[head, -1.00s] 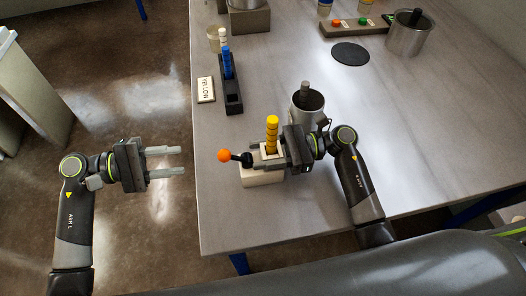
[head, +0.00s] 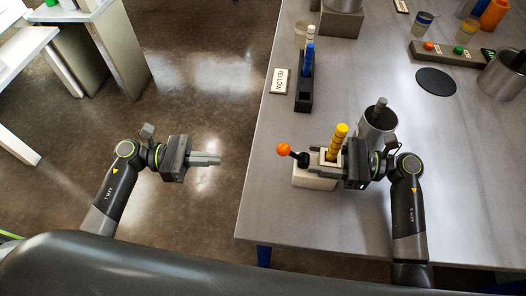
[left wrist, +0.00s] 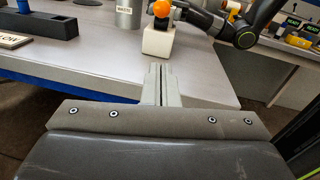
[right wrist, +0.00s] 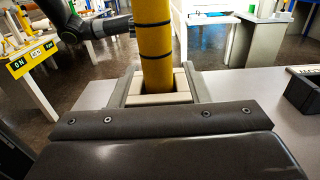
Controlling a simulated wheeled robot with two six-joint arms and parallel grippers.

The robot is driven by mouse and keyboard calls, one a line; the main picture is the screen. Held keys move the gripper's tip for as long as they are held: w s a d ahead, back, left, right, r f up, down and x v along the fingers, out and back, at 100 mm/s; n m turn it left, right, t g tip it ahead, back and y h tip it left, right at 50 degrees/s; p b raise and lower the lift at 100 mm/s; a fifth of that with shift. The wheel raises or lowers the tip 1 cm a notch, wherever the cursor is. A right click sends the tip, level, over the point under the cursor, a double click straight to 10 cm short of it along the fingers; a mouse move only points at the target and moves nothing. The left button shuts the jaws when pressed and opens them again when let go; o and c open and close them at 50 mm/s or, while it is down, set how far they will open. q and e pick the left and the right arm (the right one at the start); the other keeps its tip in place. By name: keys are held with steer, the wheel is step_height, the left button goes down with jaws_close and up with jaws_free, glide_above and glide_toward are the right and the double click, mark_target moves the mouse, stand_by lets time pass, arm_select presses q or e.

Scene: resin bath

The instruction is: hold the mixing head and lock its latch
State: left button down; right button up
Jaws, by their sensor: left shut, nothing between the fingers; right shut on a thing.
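I take the mixing head (head: 331,157) to be the cream square collar with a yellow banded stick (head: 337,143) standing in it, above a white block (head: 312,178) near the table's left edge. The latch appears to be the black lever with an orange ball (head: 284,150), pointing left. My right gripper (head: 330,158) is shut on the cream collar; its fingers flank it in the right wrist view (right wrist: 158,90). My left gripper (head: 220,159) is shut and empty, left of the orange ball and apart from it, over the floor. The ball also shows in the left wrist view (left wrist: 161,9).
A metal cup (head: 377,130) with a grey rod stands close behind my right gripper. A black rack (head: 304,92) with a blue stick and a YELLOW sign (head: 280,81) lie further back. The table's front left area is clear.

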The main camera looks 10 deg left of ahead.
arm_select(q)
steer(key=shift+a+f+n, duration=0.1)
steer(key=shift+a+n, duration=0.05)
steer(key=shift+n, duration=0.15)
glide_toward(292, 154)
step_height(292, 154, down, 4)
steer(key=d+r, duration=0.2)
steer(key=shift+w+d, duration=0.35)
steer(key=shift+w, duration=0.05)
steer(key=shift+w+d+r, duration=0.1)
steer(key=shift+d+r, duration=0.2)
steer(key=shift+d, duration=0.05)
